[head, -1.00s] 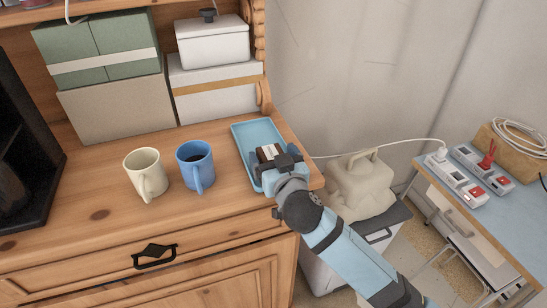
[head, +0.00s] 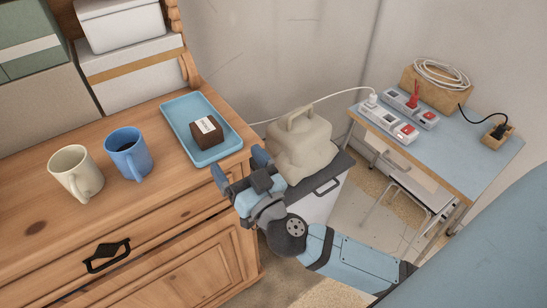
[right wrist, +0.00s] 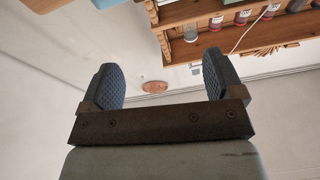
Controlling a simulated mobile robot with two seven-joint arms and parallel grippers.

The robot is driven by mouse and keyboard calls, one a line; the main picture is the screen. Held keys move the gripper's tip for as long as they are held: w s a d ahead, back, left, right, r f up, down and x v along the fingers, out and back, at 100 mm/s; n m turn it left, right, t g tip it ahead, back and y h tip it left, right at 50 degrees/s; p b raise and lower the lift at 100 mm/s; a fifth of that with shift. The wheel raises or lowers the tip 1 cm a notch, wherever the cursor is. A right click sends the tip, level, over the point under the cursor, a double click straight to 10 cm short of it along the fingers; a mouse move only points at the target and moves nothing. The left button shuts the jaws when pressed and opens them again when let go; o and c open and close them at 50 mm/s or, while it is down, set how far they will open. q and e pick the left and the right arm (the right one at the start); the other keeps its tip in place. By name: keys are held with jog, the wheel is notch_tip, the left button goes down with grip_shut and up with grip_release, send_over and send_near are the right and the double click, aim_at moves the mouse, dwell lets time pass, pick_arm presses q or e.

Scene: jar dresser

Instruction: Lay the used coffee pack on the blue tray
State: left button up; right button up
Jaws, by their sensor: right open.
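The coffee pack (head: 206,133), a small dark brown block with a white label on top, lies on the blue tray (head: 180,112). The tray rests on the right end of the wooden dresser top. My right gripper (head: 239,167) is open and empty, off the dresser's front right corner and apart from the pack and tray. In the right wrist view its two fingers (right wrist: 160,85) are spread with nothing between them, facing the wall and a shelf. My left gripper is not in view.
A cream mug (head: 77,172) and a blue mug (head: 129,153) stand left of the tray. Boxes (head: 130,70) stand at the back. A blue table (head: 460,150) holds power strips.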

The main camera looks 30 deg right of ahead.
jog(key=s+f+n+g, duration=0.1)
jog(key=s+f+g, duration=0.2)
jog(key=f, duration=0.7)
jog(key=s+d+f+n+g+y, duration=0.1)
jog(key=s+f+g, duration=0.2)
jog(key=f, duration=0.7)
jog(key=s+d+f+n+g+y, duration=0.1)
jog(key=s+f+g, duration=0.3)
jog(key=s+f, duration=0.3)
notch_tip(320, 180, down, 3)
jog(key=shift+r, duration=0.1)
